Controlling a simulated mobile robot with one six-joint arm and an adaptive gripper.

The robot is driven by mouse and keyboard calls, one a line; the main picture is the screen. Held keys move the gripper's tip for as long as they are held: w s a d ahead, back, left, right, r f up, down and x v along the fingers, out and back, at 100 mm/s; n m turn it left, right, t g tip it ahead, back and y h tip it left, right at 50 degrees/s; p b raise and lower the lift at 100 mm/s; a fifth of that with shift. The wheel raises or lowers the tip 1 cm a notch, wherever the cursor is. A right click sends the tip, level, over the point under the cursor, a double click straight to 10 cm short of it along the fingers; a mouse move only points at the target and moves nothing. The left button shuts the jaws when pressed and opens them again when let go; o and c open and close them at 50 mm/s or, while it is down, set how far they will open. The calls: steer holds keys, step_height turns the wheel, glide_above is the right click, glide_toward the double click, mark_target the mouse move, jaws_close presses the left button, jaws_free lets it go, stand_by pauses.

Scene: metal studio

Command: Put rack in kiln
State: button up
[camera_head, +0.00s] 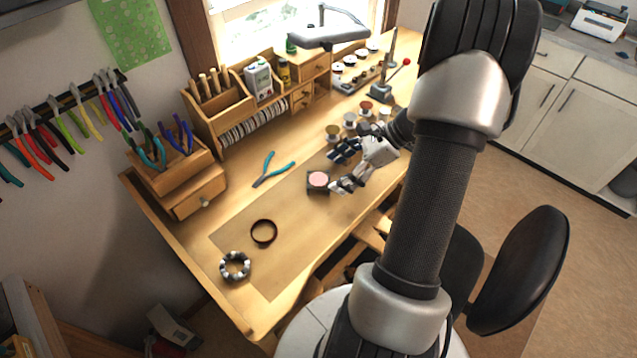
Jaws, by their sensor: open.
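My gripper (343,170) is open over the wooden workbench, its two fingers spread apart and pointing left. A small dark square block with a round pink top (318,180) lies on the bench, just left of the lower finger. I cannot tell from this view whether the finger touches it, or whether this block is the rack. I see nothing between the fingers. No kiln can be made out for certain. A white appliance (600,20) stands on the far counter at the top right, too small to identify.
The workbench (240,205) holds teal-handled pliers (273,170), a dark ring (264,231), a beaded bracelet (235,266) and several wire spools (350,120). A wooden organizer (222,105) stands at the back. A black chair (520,270) is at the right.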

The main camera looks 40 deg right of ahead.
mark_target(327, 179)
steer(key=x, duration=0.3)
steer(key=shift+b, duration=0.3)
steer(key=shift+d, duration=0.1)
steer(key=c, duration=1.2)
steer(key=shift+c, duration=0.2)
steer(key=shift+r, duration=0.15)
